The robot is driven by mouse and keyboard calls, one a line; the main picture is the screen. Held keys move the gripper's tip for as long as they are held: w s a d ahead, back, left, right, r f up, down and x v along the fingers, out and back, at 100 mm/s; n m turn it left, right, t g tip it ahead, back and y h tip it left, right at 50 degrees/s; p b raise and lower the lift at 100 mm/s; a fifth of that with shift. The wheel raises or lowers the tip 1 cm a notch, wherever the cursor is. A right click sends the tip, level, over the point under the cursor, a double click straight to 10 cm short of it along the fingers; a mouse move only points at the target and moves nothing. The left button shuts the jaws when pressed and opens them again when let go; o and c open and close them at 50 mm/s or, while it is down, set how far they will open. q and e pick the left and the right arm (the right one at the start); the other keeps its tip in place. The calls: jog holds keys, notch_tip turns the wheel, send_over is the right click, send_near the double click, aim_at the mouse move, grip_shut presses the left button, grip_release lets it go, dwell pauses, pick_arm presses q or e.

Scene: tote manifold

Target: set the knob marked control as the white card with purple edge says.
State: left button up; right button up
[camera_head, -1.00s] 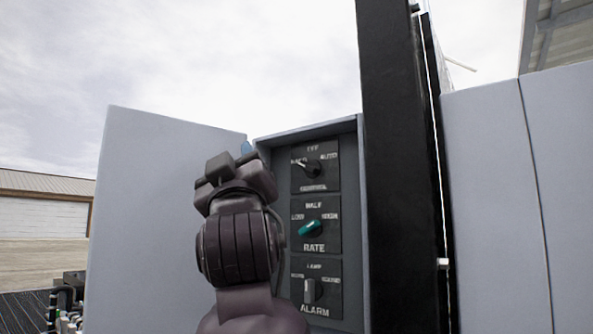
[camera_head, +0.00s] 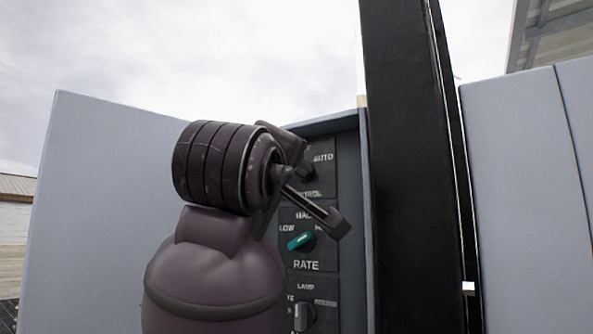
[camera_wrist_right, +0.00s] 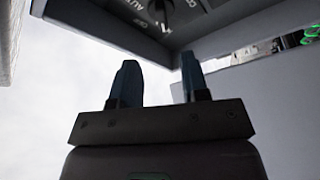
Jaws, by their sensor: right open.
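The control knob (camera_head: 307,173) is a dark knob on the top plate of the panel, partly hidden by my right arm. AUTO shows at its right; the left label is covered. In the right wrist view a knob (camera_wrist_right: 164,14) shows at the top edge, beyond the fingertips. My right gripper (camera_wrist_right: 158,78) is open and empty, its two blue-dark fingers apart and clear of the knob. The white card with purple edge is not in view. My left gripper is not in view.
The panel is inside a shallow grey box (camera_head: 348,150). A grey door (camera_head: 100,210) stands at the left, a black post (camera_head: 410,160) close at the right.

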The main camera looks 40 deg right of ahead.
aim_at(299, 171)
pick_arm(q)
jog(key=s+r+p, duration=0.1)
jog(key=p, duration=0.2)
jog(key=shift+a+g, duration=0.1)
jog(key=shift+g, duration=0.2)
pick_arm(e)
jog(key=x, duration=1.1)
jog(key=shift+w, duration=0.15)
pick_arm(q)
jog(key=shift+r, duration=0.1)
pick_arm(e)
grip_shut()
